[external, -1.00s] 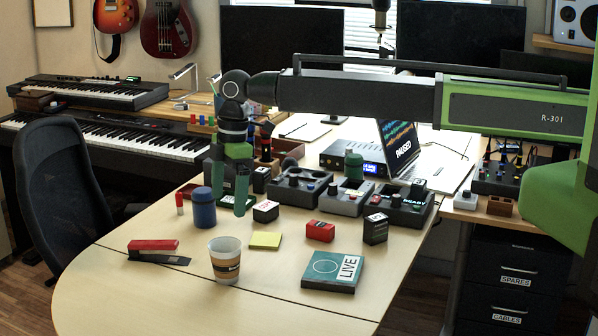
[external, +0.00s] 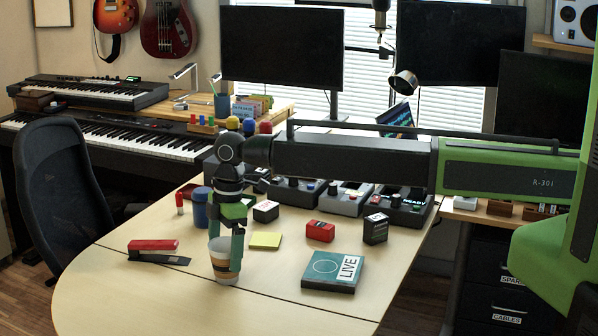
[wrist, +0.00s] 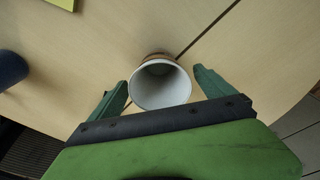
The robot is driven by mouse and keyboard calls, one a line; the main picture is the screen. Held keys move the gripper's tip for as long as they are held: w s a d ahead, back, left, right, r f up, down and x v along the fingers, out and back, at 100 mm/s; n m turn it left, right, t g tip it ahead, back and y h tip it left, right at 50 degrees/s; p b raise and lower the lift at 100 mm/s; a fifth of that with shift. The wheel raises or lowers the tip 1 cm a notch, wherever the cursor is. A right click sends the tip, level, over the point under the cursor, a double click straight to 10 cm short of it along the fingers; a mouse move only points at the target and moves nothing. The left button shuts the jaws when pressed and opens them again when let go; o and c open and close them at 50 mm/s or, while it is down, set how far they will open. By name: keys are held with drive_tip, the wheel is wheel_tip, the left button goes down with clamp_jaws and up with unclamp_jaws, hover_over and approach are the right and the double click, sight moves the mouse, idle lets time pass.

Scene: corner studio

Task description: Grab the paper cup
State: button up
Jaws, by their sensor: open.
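The paper cup (external: 216,262) stands upright on the front part of the desk, pale with a brown sleeve. My gripper (external: 225,264) points down at the cup, and its green fingers overlap the cup in the external view. In the wrist view the cup's open white mouth (wrist: 160,86) lies between the two fingers of my open gripper (wrist: 160,84), with a gap on each side. The cup looks empty. Part of its side is hidden behind a finger in the external view.
A blue cylinder (external: 200,207) stands just behind my gripper. A red stapler (external: 153,245) lies to the left, a yellow sticky note (external: 266,240) to the right, and a teal LIVE book (external: 332,272) farther right. The desk in front of the cup is clear.

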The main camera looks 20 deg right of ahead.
drive_tip(key=c, duration=1.3)
drive_tip(key=shift+c, duration=0.2)
drive_tip(key=shift+r+p, duration=0.2)
drive_tip(key=shift+p, duration=0.1)
drive_tip(key=shift+r+p, duration=0.3)
drive_tip(key=w+d+r+p, duration=0.4)
drive_tip(key=d+r+p, duration=0.6)
drive_tip(key=shift+w+d, duration=0.35)
drive_tip(key=shift+d, duration=0.05)
